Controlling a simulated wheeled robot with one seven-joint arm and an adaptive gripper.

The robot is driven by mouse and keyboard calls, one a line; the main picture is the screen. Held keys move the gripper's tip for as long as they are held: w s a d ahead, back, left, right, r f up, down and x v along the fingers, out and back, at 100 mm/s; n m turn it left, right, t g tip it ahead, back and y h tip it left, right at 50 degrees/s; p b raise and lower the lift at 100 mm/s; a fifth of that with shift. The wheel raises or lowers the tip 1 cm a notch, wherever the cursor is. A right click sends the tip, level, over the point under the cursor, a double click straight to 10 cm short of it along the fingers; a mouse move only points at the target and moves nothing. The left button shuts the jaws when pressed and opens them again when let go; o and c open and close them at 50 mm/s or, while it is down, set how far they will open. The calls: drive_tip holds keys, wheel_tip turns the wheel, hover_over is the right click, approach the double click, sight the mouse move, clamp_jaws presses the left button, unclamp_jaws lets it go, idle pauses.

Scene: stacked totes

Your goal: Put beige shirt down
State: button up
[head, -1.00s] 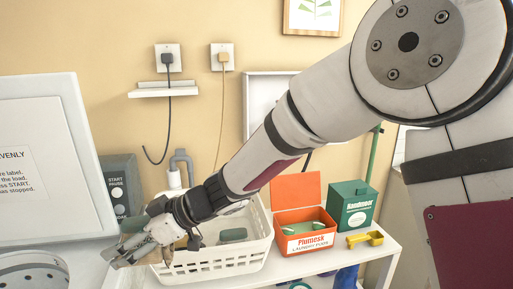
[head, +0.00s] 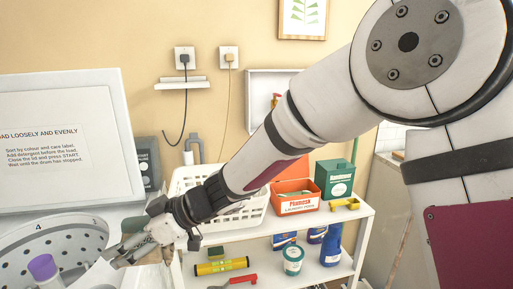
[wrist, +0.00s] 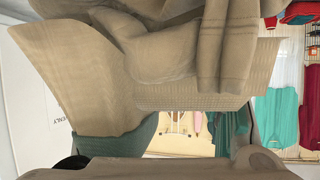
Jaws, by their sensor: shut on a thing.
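A beige shirt (wrist: 170,50) with ribbed edges fills the upper part of the wrist view and is gripped by my gripper (head: 128,250). In the head view the gripper is at lower left, beside the washer drum (head: 65,232) marked 4, and left of the white basket. The shirt is mostly hidden there behind the gripper and arm. A green cloth-like patch (wrist: 118,140) shows below the shirt in the wrist view; I cannot tell what it belongs to. The fingertips are covered by the shirt.
A white laundry basket (head: 253,214), an orange pods box (head: 298,205), a green box (head: 335,180) and a yellow scoop (head: 346,204) stand on the white shelf unit. Bottles and a tub (head: 292,262) are below. A purple-topped post (head: 42,268) rises in the drum. The open lid (head: 60,140) stands behind.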

drive_tip(key=shift+s+d, duration=0.1)
drive_tip(key=shift+d, duration=0.1)
drive_tip(key=shift+w+d+f+m+t, duration=0.4)
drive_tip(key=shift+w+d, duration=0.1)
drive_tip(key=shift+w, duration=0.25)
drive_tip(key=w+d+f+m+t+h, duration=0.1)
drive_tip(key=w+d+f+m+t, duration=0.1)
drive_tip(key=w+d+m+t, duration=0.3)
drive_tip(key=w+d+f+m+t+h+p, duration=0.1)
drive_tip(key=w+d+f+h, duration=0.15)
drive_tip(key=d, duration=0.45)
drive_tip(key=w+d+f+m+t, duration=0.2)
drive_tip(key=w+d+f+m, duration=0.1)
drive_tip(key=w+d, duration=0.15)
drive_tip(key=d+f+m+t+h, duration=0.2)
drive_tip(key=d+m+h, duration=0.2)
drive_tip(key=d, duration=0.9)
drive_tip(key=d+f+m+t+h, duration=0.1)
drive_tip(key=d+f+m+h, duration=0.2)
drive_tip(key=d, duration=1.1)
drive_tip(key=shift+w+f+m+t+h+p, duration=0.25)
drive_tip(key=shift+f+m+t+h+p, duration=0.15)
drive_tip(key=shift+m+h, duration=0.45)
drive_tip(key=shift+d, duration=0.15)
drive_tip(key=shift+w, duration=0.1)
